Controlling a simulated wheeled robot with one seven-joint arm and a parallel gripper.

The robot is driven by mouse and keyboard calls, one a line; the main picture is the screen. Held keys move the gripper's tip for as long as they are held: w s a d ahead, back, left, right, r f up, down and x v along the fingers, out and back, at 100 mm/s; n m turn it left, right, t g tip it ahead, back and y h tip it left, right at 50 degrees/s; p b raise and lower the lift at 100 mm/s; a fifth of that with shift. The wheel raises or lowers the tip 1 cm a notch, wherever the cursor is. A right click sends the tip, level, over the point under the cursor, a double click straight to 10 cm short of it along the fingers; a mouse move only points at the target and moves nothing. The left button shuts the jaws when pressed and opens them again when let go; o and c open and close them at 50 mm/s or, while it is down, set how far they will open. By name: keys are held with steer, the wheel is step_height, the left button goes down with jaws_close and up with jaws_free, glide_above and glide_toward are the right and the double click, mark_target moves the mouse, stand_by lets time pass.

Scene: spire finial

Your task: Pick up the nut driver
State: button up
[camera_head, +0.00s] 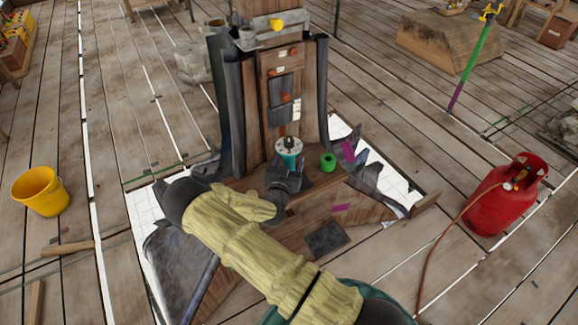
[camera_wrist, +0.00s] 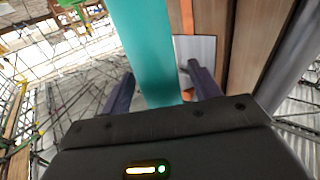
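A teal cylinder with a pale round top (camera_head: 289,146) stands on the wooden ledge at the foot of the spire. It looks like the nut driver, though its working end is hidden. My gripper (camera_head: 285,178) is just in front of it, low over the ledge. In the wrist view a long teal bar (camera_wrist: 148,45), apparently the same thing, runs down between the two dark fingers of my gripper (camera_wrist: 162,80). The fingers are apart, one on each side of it. A gap shows on the right side; contact on the left is unclear.
The wooden spire (camera_head: 273,90) rises directly behind the teal thing. A green ring (camera_head: 327,162) lies close on its right, with a purple piece (camera_head: 347,151) beyond. A red gas cylinder (camera_head: 507,195) with a hose stands right. A yellow bucket (camera_head: 41,190) stands left.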

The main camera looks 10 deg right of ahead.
mark_target(288, 142)
steer(key=c, duration=1.1)
steer(key=shift+r, duration=0.1)
steer(key=shift+r, duration=0.1)
steer(key=shift+r+b, duration=1.15)
steer(key=shift+r, duration=3.75)
